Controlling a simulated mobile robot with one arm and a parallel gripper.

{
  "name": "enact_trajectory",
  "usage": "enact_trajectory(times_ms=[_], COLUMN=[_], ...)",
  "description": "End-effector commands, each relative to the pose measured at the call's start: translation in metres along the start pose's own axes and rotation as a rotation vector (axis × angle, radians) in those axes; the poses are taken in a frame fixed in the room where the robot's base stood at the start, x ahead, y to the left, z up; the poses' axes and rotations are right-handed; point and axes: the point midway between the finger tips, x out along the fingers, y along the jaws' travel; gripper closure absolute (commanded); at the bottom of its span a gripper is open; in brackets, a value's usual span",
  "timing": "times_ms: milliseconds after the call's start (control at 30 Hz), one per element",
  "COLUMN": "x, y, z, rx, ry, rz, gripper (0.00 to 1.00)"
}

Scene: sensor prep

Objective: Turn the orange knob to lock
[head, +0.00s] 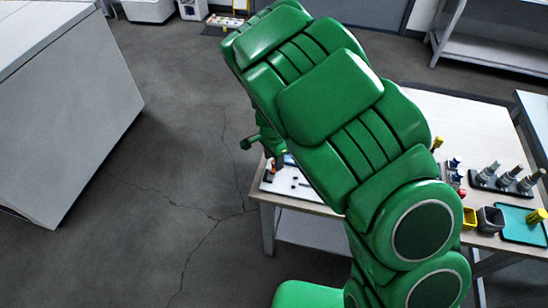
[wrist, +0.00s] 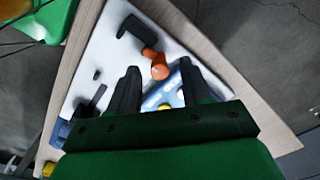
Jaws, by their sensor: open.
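The orange knob (wrist: 159,70) shows in the wrist view on a white board (wrist: 98,48), with a short orange arm reaching up and left from its round end. My gripper (wrist: 158,76) is open, its two dark fingers apart and pointing toward the board. The knob appears between the fingertips; I cannot tell how far below them it is, and no contact shows. A blue and white part (wrist: 165,95) lies between the fingers, partly hidden by the gripper.
A black bracket (wrist: 133,27) and small dark pieces sit on the board near the knob. The wooden table (head: 335,210) also carries a teal tray (head: 520,232), a yellow bin (head: 469,217), a dark bin (head: 490,219) and several metal-topped parts. Open floor lies left of the table.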

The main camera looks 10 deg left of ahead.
Motion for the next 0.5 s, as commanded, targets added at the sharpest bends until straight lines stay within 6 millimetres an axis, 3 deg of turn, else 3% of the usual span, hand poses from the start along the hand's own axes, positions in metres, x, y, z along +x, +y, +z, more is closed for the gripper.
enact_trajectory(times_ms=[267,500], x=[-0.016,-0.045], y=[-0.001,-0.001], z=[0.000,-0.001], rx=[-0.001,-0.001], ry=[0.000,0.002], rz=[-0.002,-0.003], gripper=[0.52,0.52])
